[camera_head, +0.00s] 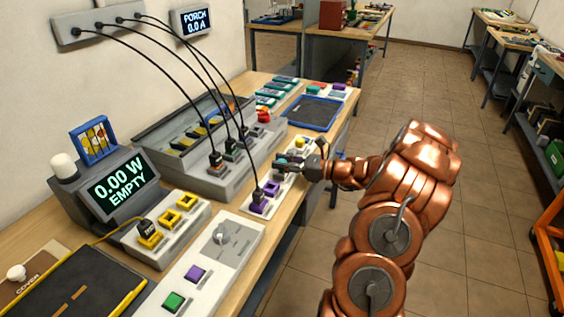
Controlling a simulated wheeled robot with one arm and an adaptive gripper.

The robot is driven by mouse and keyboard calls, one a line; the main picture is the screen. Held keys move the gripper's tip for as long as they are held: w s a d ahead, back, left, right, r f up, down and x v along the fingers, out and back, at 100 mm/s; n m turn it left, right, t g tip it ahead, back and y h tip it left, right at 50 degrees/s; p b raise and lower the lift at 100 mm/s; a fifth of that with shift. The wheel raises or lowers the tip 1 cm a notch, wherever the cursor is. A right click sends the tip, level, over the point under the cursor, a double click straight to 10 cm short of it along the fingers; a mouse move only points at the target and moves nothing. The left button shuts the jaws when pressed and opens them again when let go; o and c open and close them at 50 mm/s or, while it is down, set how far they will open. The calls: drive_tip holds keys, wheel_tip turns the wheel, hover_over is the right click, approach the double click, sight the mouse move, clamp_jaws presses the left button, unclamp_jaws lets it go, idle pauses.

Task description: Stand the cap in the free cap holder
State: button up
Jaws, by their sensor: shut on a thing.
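My gripper (290,164) is over a narrow pale strip (247,208) near the bench's front edge, with its fingers closed. A small teal piece (281,161) shows at the fingertips; it seems to be the cap, mostly hidden by the fingers. The strip carries purple sockets (272,187), one with a black cable's plug (258,196) in it. A yellow round piece (300,142) stands at the strip's far end, just beyond my gripper. I cannot tell which place is the free cap holder, nor whether the held piece touches the strip.
Black cables run from a wall box (90,22) down to a grey socket block (225,178) left of my gripper. A blue-edged tray (312,112) lies beyond. The floor (440,100) behind my arm is clear.

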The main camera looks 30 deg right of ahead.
drive_tip(key=shift+f, duration=0.6)
drive_tip(key=o, duration=0.6)
drive_tip(key=shift+p+v, duration=1.45)
drive_tip(key=shift+v, duration=4.1)
